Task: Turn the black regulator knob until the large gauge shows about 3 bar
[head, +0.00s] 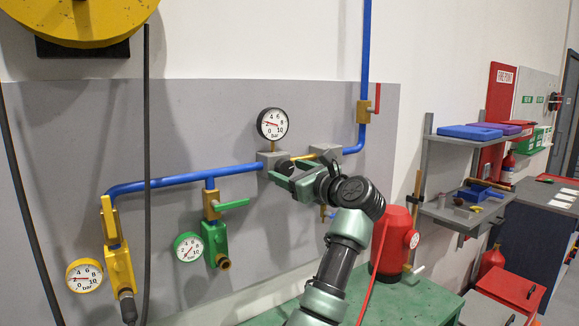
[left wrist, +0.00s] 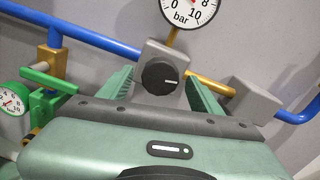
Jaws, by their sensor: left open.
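The black regulator knob (left wrist: 160,76) sits on a grey block in the blue pipe line; its white mark lies nearly level. It also shows in the head view (head: 286,168), partly behind my gripper. The large gauge (head: 272,123) stands above it, white with a black rim; its red needle points left, near the 2, too small to read exactly.
A green-handled valve (head: 212,205), a green gauge (head: 188,247) and a yellow gauge (head: 84,275) are to the left. A red-handled valve (head: 364,110) is at upper right. A red tank (head: 394,240) stands right of my arm. A black hose (head: 147,160) hangs at left.

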